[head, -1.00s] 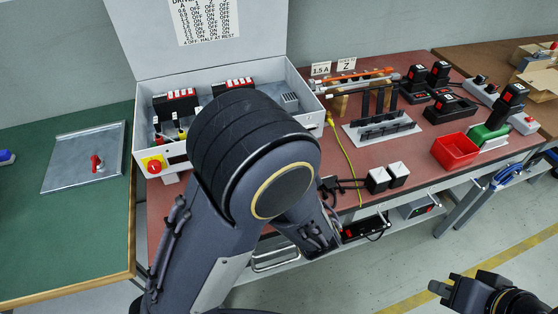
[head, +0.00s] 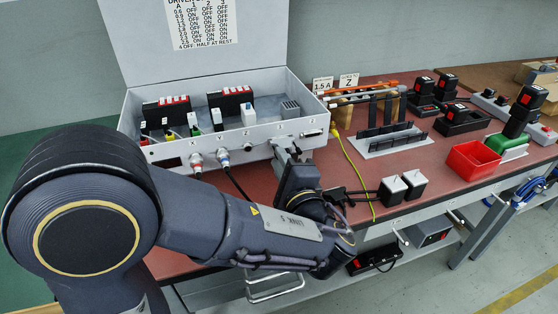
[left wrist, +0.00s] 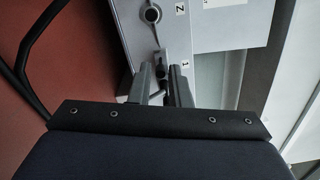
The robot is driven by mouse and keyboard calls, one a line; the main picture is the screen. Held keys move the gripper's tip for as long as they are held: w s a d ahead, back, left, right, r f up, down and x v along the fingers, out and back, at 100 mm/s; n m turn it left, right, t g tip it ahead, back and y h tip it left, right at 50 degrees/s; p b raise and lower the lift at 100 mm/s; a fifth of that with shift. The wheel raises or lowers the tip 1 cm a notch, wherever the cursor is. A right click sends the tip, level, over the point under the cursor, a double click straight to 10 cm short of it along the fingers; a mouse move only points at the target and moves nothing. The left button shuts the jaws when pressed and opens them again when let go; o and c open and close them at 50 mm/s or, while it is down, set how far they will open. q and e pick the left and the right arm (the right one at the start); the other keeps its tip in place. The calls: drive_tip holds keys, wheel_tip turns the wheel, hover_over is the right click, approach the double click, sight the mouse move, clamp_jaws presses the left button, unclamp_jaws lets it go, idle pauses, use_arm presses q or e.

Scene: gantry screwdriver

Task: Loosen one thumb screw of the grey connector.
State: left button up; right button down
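The open grey control box (head: 180,157) stands on the red-brown bench. My left gripper (head: 287,150) is at the right part of its front panel, where it hides some of the panel. In the left wrist view the two fingers of this gripper (left wrist: 163,84) are apart. A small grey part (left wrist: 160,63), seemingly the grey connector, shows between and just beyond the fingertips, beside a "1" label. Whether the fingers touch it, and which thumb screw they face, I cannot tell. My right gripper is not in view.
A round socket (left wrist: 150,14) with a "Z" label is near the fingers. A yellow cable (head: 354,165), two white-topped blocks (head: 393,189) and a red bin (head: 473,160) are to the right.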

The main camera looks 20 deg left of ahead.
use_arm(q)
drive_tip(key=m+p, duration=0.9)
drive_tip(key=p, duration=0.1)
drive_tip(key=shift+r, duration=0.4)
drive_tip(key=m+p, duration=1.6)
drive_tip(key=m, duration=0.1)
drive_tip(key=m+p, duration=0.3)
drive_tip(key=m, duration=0.1)
drive_tip(key=shift+f, duration=0.4)
